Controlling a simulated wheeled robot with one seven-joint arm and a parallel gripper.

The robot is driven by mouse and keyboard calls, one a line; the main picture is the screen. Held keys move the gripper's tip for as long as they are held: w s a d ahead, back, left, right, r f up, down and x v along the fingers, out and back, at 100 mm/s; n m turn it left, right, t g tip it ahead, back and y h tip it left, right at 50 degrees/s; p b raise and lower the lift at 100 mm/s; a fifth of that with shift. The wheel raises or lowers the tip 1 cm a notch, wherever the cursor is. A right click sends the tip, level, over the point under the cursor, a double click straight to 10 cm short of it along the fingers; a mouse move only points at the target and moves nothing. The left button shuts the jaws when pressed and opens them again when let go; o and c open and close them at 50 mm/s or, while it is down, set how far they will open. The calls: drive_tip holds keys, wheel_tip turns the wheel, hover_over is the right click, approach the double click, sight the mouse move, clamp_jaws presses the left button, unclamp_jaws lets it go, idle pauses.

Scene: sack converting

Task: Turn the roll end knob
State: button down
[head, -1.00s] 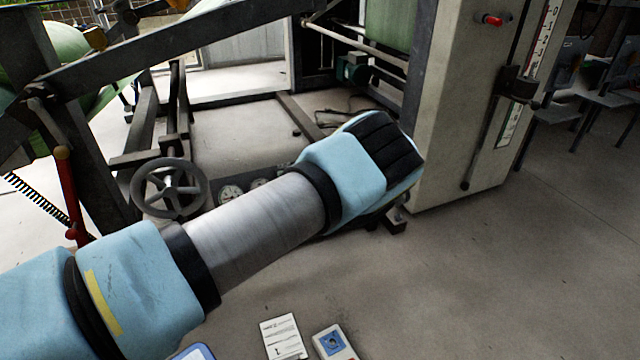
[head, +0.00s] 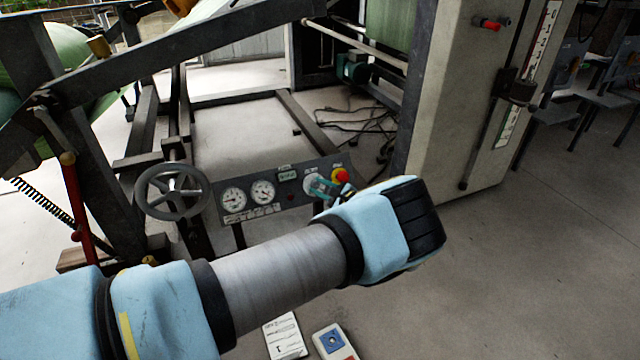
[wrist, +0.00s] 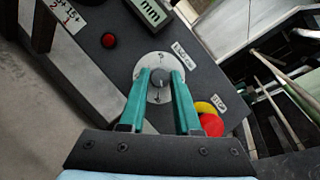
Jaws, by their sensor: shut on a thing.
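The knob (wrist: 158,75) is a small dark grey knob on a round white dial plate with marks around it, on a dark control panel (head: 293,215). A small label sits beside the dial; its print is too blurred to read surely. My gripper (wrist: 160,80) has two teal fingers, one on each side of the knob, shut on it. In the head view my gripper (head: 322,187) is at the right part of the panel, and the knob is mostly hidden by the fingers there.
A red and yellow stop button (wrist: 211,124) is close to the right finger. A red lamp (wrist: 108,40) and a digital display (wrist: 150,10) are nearby. Two gauges (head: 248,193) and a handwheel (head: 171,191) are further left. Open floor lies at right.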

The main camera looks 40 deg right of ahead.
drive_tip(key=shift+m+h+p, duration=0.45)
drive_tip(key=shift+m+h, duration=0.15)
drive_tip(key=shift+m, duration=0.7)
drive_tip(key=c, duration=0.6)
unclamp_jaws()
drive_tip(key=p+v, duration=0.2)
drive_tip(key=v, duration=0.8)
drive_tip(key=shift+s+a, duration=0.15)
drive_tip(key=shift+s, duration=0.25)
drive_tip(key=shift+f, duration=0.1)
